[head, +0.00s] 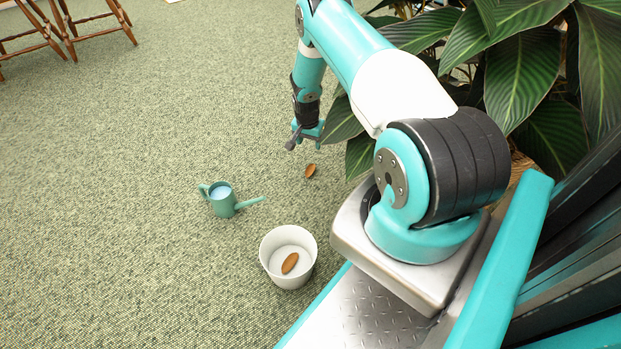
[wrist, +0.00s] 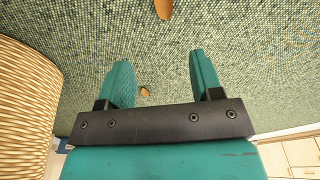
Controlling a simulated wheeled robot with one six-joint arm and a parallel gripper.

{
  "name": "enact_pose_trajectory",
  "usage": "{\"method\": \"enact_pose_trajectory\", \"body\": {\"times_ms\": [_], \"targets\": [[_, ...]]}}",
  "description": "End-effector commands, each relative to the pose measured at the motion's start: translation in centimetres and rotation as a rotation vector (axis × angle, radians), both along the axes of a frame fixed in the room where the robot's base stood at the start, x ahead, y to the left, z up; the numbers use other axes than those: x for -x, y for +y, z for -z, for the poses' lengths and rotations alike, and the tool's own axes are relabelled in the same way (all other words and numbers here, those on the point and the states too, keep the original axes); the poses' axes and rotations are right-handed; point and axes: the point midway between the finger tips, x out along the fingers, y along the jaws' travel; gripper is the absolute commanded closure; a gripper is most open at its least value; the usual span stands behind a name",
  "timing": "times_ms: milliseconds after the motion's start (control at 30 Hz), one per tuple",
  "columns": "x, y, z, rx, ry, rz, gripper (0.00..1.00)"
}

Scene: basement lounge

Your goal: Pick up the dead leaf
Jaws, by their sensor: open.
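A small brown dead leaf (head: 310,170) lies on the green carpet in the head view, just below my gripper (head: 305,134). In the wrist view, a larger brown leaf (wrist: 163,8) is cut off by the top edge, beyond the fingertips. My gripper (wrist: 160,60) is open and empty, with its teal fingers apart above the carpet. A second, smaller brown piece (wrist: 145,91) shows between the fingers, on the carpet farther off. I cannot tell which of these two is the leaf in the head view.
A white bin (head: 270,252) with a brown leaf (head: 290,263) inside stands near my base. A green watering can (head: 223,203) stands left of it. A leafy plant (head: 530,70) crowds the right; its wicker pot (wrist: 25,105) fills the wrist view's left.

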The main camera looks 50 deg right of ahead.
Motion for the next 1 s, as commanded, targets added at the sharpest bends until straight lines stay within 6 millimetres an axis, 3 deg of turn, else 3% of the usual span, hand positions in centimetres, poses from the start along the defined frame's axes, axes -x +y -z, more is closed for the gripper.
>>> {"method": "enact_pose_trajectory", "body": {"times_ms": [200, 400, 767, 1000], "targets": [[-0.1, -0.6, 5.4, -0.002, 0.003, 0.0, 0.4], [-0.4, -1.2, 9.6, -0.002, 0.002, 0.0, 0.4], [-0.7, -1.5, 11.9, -0.001, 0.002, -0.002, 0.4], [-1.3, -1.7, 14.9, -0.001, 0.002, -0.002, 0.4]]}}
